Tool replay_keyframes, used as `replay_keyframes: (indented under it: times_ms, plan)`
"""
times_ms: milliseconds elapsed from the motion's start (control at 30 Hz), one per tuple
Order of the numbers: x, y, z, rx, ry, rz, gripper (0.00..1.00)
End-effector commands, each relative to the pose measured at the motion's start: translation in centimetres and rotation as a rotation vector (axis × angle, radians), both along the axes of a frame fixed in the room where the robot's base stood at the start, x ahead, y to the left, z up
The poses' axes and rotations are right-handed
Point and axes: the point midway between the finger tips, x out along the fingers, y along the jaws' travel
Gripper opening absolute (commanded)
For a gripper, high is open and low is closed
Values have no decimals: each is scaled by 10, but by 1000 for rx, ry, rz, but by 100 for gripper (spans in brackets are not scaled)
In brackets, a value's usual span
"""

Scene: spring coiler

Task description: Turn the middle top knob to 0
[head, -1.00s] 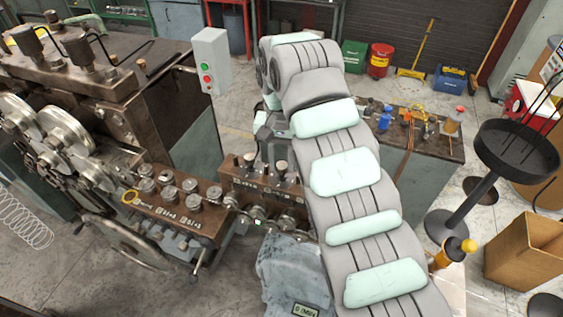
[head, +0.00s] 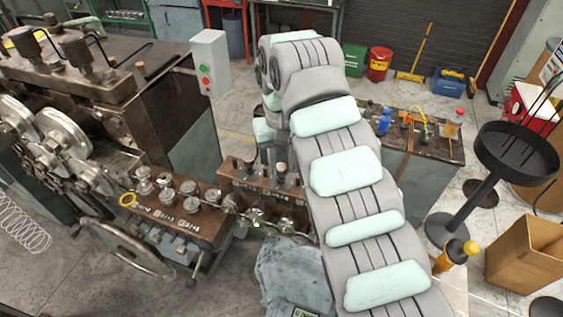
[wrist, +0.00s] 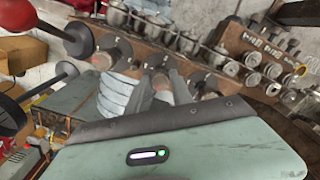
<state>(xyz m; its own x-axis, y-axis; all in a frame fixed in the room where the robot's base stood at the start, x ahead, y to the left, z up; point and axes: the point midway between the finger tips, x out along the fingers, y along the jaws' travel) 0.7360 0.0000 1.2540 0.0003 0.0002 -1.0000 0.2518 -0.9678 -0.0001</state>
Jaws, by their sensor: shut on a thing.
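The brown control panel (head: 232,182) with round knobs stands at the centre of the head view, left of my arm. In the wrist view its face (wrist: 190,72) runs diagonally with several dark knobs along it. My gripper (wrist: 160,82) is shut on the middle knob (wrist: 160,76), with one finger on each side. The fingers hide much of the knob, and I cannot read its pointer or a 0 mark. A neighbouring knob (wrist: 118,50) sits to the left and another (wrist: 208,90) to the right. In the head view my arm hides most of the gripper.
A lower panel (head: 160,207) with several metal knobs and a yellow ring adjoins on the left. A handwheel (head: 130,245) is below it. A grey button box (head: 209,62) stands behind. A workbench (head: 432,165) with bottles and a black round stand (head: 512,150) are at right.

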Motion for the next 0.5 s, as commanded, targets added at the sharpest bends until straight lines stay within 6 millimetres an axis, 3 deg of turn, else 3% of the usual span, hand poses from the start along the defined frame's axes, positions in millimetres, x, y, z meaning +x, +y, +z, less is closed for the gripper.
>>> replay_keyframes:
  times_ms: [200,233,500]
  plan:
    - [0,0,-1,0,-1,-1,0]
    - [0,0,-1,0,-1,-1,28]
    - [0,0,0,0,0,-1,49]
